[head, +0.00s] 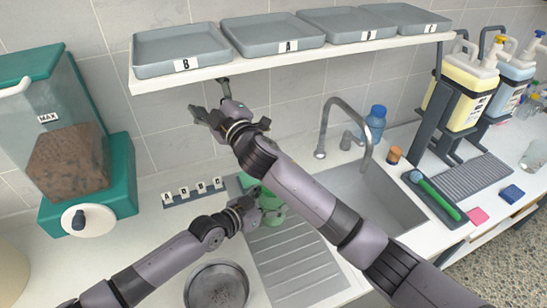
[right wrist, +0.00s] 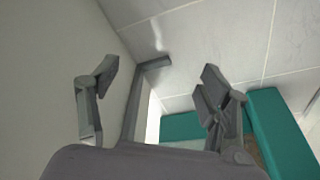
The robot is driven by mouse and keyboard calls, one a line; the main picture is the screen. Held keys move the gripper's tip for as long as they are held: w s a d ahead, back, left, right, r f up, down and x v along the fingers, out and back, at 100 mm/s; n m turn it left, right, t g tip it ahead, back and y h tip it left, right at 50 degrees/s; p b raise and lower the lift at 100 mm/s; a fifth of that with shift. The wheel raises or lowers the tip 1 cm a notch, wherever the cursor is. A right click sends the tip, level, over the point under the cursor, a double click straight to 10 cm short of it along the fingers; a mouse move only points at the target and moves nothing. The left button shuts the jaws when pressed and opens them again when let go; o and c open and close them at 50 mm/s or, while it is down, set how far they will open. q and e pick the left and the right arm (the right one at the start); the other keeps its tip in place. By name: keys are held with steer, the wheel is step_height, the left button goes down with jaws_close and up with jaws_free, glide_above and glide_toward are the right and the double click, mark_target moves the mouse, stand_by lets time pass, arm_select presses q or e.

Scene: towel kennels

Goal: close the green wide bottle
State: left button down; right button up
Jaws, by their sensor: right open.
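A green, wide, rounded object (head: 272,204), seemingly the bottle, stands by the sink's drainboard. My right forearm and left gripper partly hide it, and I cannot make out its cap or opening. My left gripper (head: 248,207) is at its left side, touching or very close; its fingers are too hidden to tell if they hold it. My right gripper (head: 212,112) is open and empty, high up near the wall below the shelf, well above and away from the green object. Its spread fingers show in the right wrist view (right wrist: 155,92).
A wall shelf (head: 300,58) with several grey labelled trays hangs just above my right gripper; a grey bracket (right wrist: 135,105) is close to its fingers. A teal food dispenser (head: 120,175) stands left. A metal bowl (head: 216,287) is in front; the sink (head: 375,205) and faucet (head: 322,140) are right.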

steer(key=s+a+r+n+g+y, duration=0.1)
steer(key=s+a+n+g+y, duration=0.35)
steer(key=s+n, duration=0.55)
steer(key=s+a+n+g+y, duration=0.45)
steer(key=s+n+g, duration=0.2)
steer(key=n, duration=0.75)
steer(key=s+d+f+n+g+h, duration=0.1)
steer(key=s+f+n+g+h, duration=0.35)
steer(key=n, duration=0.65)
steer(key=s+f+n+g+h, duration=0.2)
steer(key=s+n+g, duration=0.4)
steer(key=n, duration=0.4)
steer(key=w+d+f+n+t+h, duration=0.4)
steer(key=d+f+n+h, duration=0.25)
steer(key=d, duration=0.25)
steer(key=w+d+r+n+t+h, duration=0.3)
steer(key=w+d+t+h, duration=0.2)
steer(key=w+d, duration=0.6)
steer(key=d+h, duration=0.2)
steer(key=d, duration=0.1)
steer(key=shift+f, duration=0.1)
